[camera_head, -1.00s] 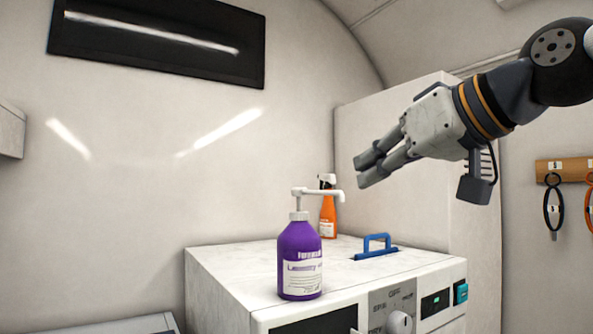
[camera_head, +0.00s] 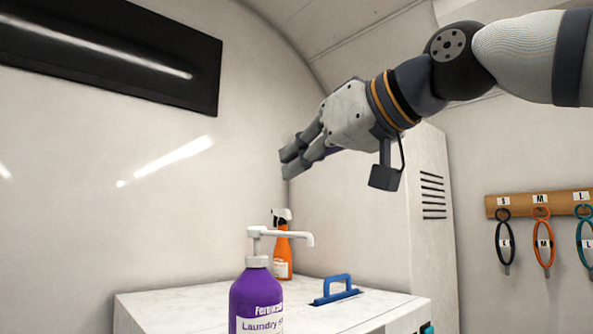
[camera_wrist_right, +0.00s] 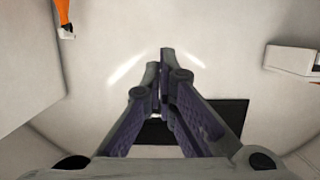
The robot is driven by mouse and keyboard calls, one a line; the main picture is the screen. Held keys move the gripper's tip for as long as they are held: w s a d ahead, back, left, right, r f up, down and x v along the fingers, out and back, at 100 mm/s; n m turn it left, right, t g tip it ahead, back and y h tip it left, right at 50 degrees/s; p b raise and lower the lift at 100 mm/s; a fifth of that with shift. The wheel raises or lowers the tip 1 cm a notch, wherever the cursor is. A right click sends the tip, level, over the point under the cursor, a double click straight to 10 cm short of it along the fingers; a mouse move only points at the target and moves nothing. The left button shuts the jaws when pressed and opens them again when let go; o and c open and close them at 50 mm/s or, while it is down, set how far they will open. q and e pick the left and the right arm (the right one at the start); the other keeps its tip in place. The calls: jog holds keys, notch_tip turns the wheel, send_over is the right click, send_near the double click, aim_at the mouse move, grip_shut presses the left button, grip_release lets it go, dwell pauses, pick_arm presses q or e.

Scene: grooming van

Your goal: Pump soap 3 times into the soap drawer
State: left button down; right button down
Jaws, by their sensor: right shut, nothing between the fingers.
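A purple laundry soap bottle (camera_head: 257,298) with a white pump head (camera_head: 280,236) stands upright on the white washer top (camera_head: 160,308). Its spout points right. A blue handle (camera_head: 337,287) sits on a blue panel in the washer top, right of the bottle; I see no open drawer. My right gripper (camera_head: 286,164) is shut and empty, in the air above the pump and apart from it. Its closed fingers also show in the right wrist view (camera_wrist_right: 164,60). The lower part of the bottle is cut off by the picture edge. My left gripper is not in view.
An orange spray bottle (camera_head: 283,254) stands behind the soap bottle; its orange part also shows in the right wrist view (camera_wrist_right: 63,14). A white cabinet (camera_head: 390,235) rises behind the washer. Coloured loops hang from a wooden rack (camera_head: 495,205) at right.

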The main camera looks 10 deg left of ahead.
send_over(267, 231)
jog(key=w, duration=0.1)
notch_tip(267, 231, down, 2)
notch_tip(267, 231, down, 2)
jog(key=shift+a, duration=0.15)
jog(key=shift+f, duration=0.6)
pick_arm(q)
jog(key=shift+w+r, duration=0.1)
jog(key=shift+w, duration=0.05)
pick_arm(e)
jog(key=shift+f, duration=0.3)
jog(key=shift+w, duration=0.1)
